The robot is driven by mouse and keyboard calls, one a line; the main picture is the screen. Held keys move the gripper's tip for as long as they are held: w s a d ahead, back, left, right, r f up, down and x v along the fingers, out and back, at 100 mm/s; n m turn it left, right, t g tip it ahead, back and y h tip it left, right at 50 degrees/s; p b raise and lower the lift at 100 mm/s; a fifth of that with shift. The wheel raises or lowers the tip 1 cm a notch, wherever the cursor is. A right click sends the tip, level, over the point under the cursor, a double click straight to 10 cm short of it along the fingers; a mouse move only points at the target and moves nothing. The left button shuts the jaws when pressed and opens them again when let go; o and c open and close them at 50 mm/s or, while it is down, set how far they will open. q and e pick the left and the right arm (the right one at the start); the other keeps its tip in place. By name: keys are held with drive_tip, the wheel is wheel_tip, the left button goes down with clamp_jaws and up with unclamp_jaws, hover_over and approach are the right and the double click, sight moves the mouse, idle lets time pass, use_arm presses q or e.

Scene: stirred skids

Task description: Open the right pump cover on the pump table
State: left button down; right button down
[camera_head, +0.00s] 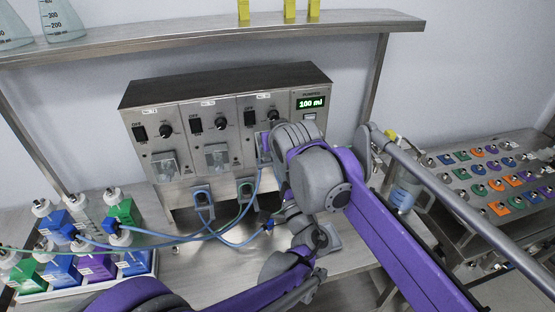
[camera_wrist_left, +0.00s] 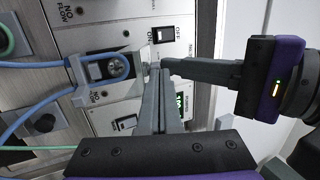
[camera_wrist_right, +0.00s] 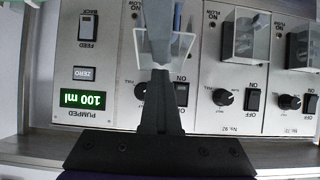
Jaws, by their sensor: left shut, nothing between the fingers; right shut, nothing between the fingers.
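The pump box (camera_head: 225,130) stands on the table with three pump sections side by side. The left clear cover (camera_head: 164,166) and middle clear cover (camera_head: 216,157) show in the head view. My right arm hides most of the right section there. In the right wrist view, my shut, empty right gripper (camera_wrist_right: 160,66) has its fingertips at the right pump's clear cover (camera_wrist_right: 182,62); contact and cover angle are unclear. In the left wrist view, my shut, empty left gripper (camera_wrist_left: 155,72) has its tips close to the right gripper's fingers, beside the pump's blue tube loop (camera_wrist_left: 106,68).
Blue tubes (camera_head: 225,238) run across the table front. A bottle tray (camera_head: 85,286) stands at the left and a rack of coloured caps (camera_head: 490,170) at the right. A shelf (camera_head: 215,38) spans above the pump box. My arms crowd the right section.

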use_arm(q)
drive_tip(key=shift+w+a+r+h, duration=0.2)
drive_tip(key=shift+w+r+h, duration=0.1)
drive_tip(key=shift+r, duration=0.15)
use_arm(e)
drive_tip(key=shift+s, duration=0.2)
drive_tip(key=c, duration=1)
unclamp_jaws()
drive_tip(key=shift+s+d, duration=0.1)
drive_tip(key=shift+d, duration=0.05)
drive_tip(key=o, duration=0.3)
use_arm(q)
drive_tip(key=shift+g, duration=0.3)
use_arm(e)
drive_tip(key=shift+r, duration=0.1)
